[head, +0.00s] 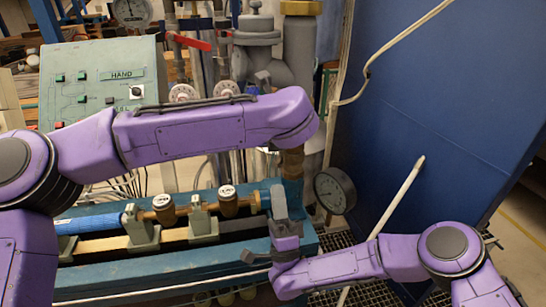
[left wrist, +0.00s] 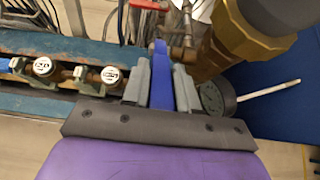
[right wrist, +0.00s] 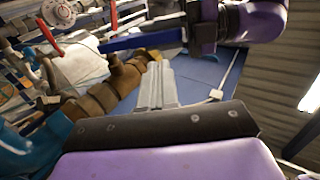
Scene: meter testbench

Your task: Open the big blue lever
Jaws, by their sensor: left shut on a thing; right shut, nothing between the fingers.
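The big blue lever (left wrist: 161,85) stands between the two grey fingers of my left gripper (left wrist: 160,82) in the left wrist view. The left gripper is shut on it. The lever (right wrist: 145,40) also shows in the right wrist view as a long blue bar reaching left from the left gripper (right wrist: 203,22). In the head view my purple left forearm hides the lever. My right gripper (head: 279,203) is shut and empty, its fingers pointing up near the right end of the blue bench. Its closed fingers (right wrist: 155,88) show below the lever in the right wrist view.
A pressure gauge (head: 334,190) stands right of my right gripper. Brass meters (head: 165,208) sit along the teal bench (head: 90,272). Red-handled valves (head: 190,42), grey pipes and a control panel (head: 95,85) stand behind. A blue wall panel (head: 440,100) bounds the right.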

